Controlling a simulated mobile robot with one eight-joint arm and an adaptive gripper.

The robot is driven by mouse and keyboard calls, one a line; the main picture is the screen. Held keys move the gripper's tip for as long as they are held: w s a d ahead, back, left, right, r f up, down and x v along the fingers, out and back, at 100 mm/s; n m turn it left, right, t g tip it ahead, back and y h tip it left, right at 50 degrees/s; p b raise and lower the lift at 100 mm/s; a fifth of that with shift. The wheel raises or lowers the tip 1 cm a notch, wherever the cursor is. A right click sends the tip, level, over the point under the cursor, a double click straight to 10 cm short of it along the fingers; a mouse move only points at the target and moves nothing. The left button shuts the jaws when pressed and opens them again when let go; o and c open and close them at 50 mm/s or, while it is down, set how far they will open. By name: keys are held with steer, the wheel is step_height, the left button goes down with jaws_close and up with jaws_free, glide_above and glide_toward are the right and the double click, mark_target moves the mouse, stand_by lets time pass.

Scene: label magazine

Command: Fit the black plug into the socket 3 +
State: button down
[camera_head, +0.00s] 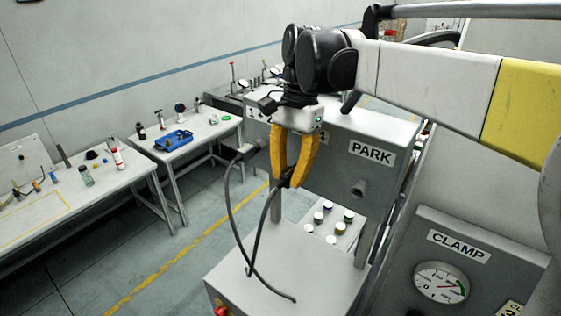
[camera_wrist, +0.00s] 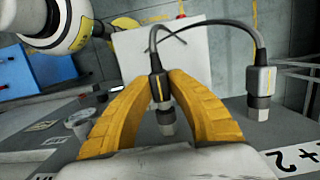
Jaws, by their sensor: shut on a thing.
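My gripper (camera_head: 288,180) has yellow fingers, shut on a dark plug (camera_wrist: 158,88) with a yellow mark and a grey ribbed end. In the head view the fingers mostly hide this plug, and a black cable (camera_head: 264,222) hangs from it. In the wrist view the gripper (camera_wrist: 160,78) holds the plug between the fingertips, its ribbed end toward the camera. A second, grey plug (camera_wrist: 260,85) stands apart to the right, joined by the cable, near a "2 +" label (camera_wrist: 297,158). No label reading "3 +" is legible, so I cannot identify that socket.
A grey panel box (camera_head: 335,125) with a PARK label (camera_head: 372,153) stands behind my gripper. A round stub (camera_head: 360,188) sticks out below the label. A CLAMP panel with a gauge (camera_head: 441,283) is at the lower right. Workbenches (camera_head: 75,195) line the left wall.

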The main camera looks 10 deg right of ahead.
steer(key=shift+w+d, duration=0.6)
steer(key=shift+w, duration=0.05)
steer(key=c, duration=1.3)
jaws_free()
steer(key=shift+c, duration=0.2)
steer(key=shift+w+d, duration=0.15)
steer(key=shift+d, duration=0.05)
steer(key=shift+a+r, duration=0.1)
steer(key=shift+r, duration=0.05)
step_height(320, 180, up, 12)
steer(key=w+d, duration=0.1)
steer(key=shift+w+d+f, duration=0.25)
steer(key=shift+w+d, duration=0.05)
steer(key=shift+d, duration=0.05)
